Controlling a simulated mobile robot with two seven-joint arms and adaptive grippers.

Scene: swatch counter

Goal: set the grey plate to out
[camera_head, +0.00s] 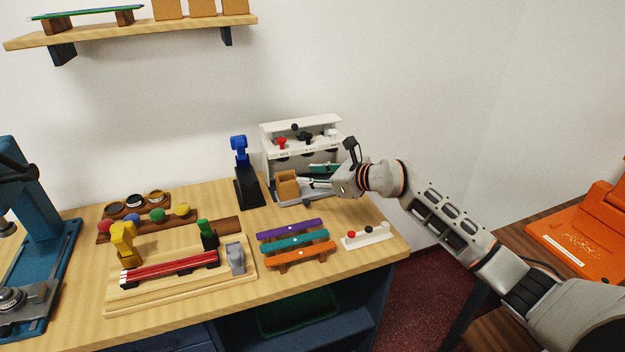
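My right arm reaches in from the right, and my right gripper (308,183) is at the front of a white cabinet (297,125) with red, black and white knobs on its upper part. The fingertips are close to an orange-brown block (288,187) in the cabinet's lower opening. They are too small to tell whether they touch it or hold anything. A grey piece (235,256) stands at the right end of a wooden board; I cannot tell if it is the grey plate. Part of the cabinet's opening is hidden behind my gripper. My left gripper is not in view.
A blue and black stand (246,185) is left of the cabinet. Purple, teal and orange bars (296,243) and a white switch block (367,236) lie in front. The board (140,300) bears red rails. An orange machine (590,235) sits on another table at right.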

